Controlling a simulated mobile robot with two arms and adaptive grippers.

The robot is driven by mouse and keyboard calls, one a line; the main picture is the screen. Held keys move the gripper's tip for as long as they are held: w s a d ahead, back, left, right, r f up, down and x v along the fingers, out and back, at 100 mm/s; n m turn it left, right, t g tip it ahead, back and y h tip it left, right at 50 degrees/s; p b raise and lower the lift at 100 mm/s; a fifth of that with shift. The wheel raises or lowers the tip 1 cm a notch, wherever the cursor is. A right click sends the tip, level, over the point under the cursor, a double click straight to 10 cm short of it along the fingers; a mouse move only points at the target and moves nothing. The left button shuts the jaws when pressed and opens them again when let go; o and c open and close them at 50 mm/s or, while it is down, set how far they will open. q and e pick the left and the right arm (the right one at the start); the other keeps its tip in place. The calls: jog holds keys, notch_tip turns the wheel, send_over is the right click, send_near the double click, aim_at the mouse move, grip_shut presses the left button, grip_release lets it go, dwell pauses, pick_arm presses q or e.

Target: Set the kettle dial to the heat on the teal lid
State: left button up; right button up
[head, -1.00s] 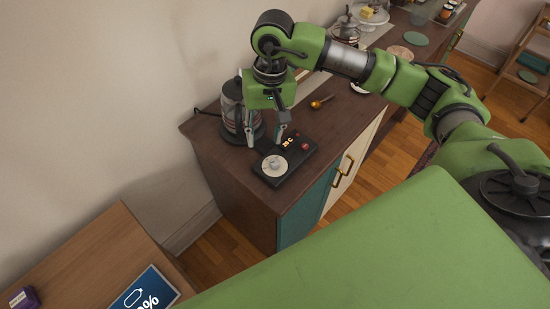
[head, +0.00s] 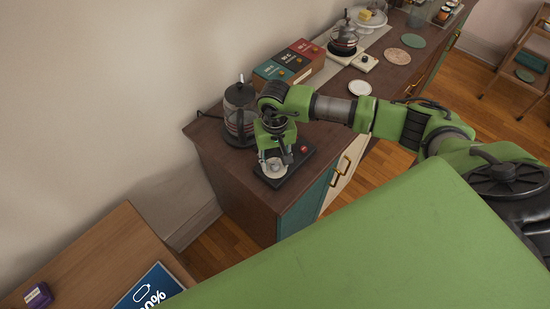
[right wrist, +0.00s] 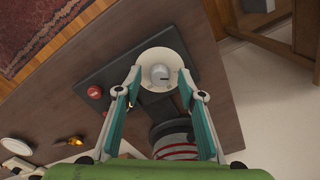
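The kettle dial, a grey knob on a pale round plate (right wrist: 160,74), is on a black control panel (head: 296,173). My right gripper (head: 273,163) is low over the dial. In the right wrist view its open fingers (right wrist: 160,76) stand on either side of the knob; I cannot tell if they touch it. The glass kettle (head: 239,112) stands behind the panel. A box with a teal lid (head: 268,75) stands at the wall in a row with a dark-lidded and a red-lidded box. Its lid text is too small to read. The panel's display is hidden. My left gripper is out of view.
A red button (head: 304,149) sits on the panel beside my right gripper. A white disc (head: 360,88), a second kettle (head: 343,41) and several round mats are farther along the dark counter (head: 240,180). A wooden table is at lower left.

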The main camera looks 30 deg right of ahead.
jog(key=shift+f, duration=0.35)
grip_shut()
